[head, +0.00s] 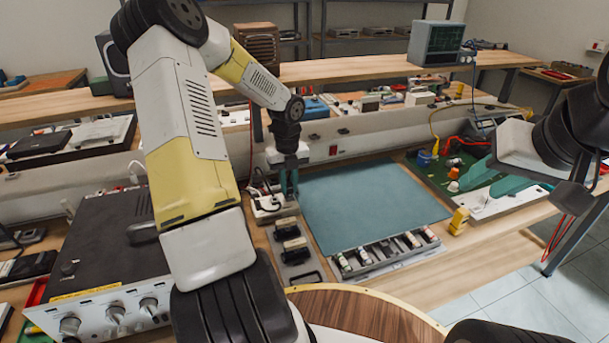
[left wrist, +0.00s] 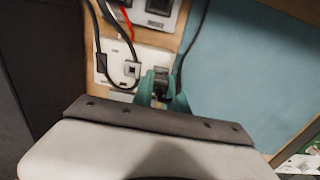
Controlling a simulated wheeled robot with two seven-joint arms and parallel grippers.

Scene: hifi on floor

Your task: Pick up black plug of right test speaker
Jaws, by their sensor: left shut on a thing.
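My left gripper (head: 289,184) points down at the left edge of the blue mat, beside a white power strip (head: 266,207). In the left wrist view its teal fingers (left wrist: 161,92) are shut on a black plug (left wrist: 161,82) with a thin black cable. The plug is at the right edge of the strip (left wrist: 117,62); whether it touches the strip cannot be told. Another black plug (left wrist: 131,69) sits in the strip to the left. My right gripper (head: 500,182) is open and empty above the green board at the right.
A blue mat (head: 370,205) covers the middle of the bench. A dark amplifier (head: 105,235) stands at the left. A tray of small parts (head: 385,252) lies in front of the mat. A yellow block (head: 459,221) stands near the right front edge.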

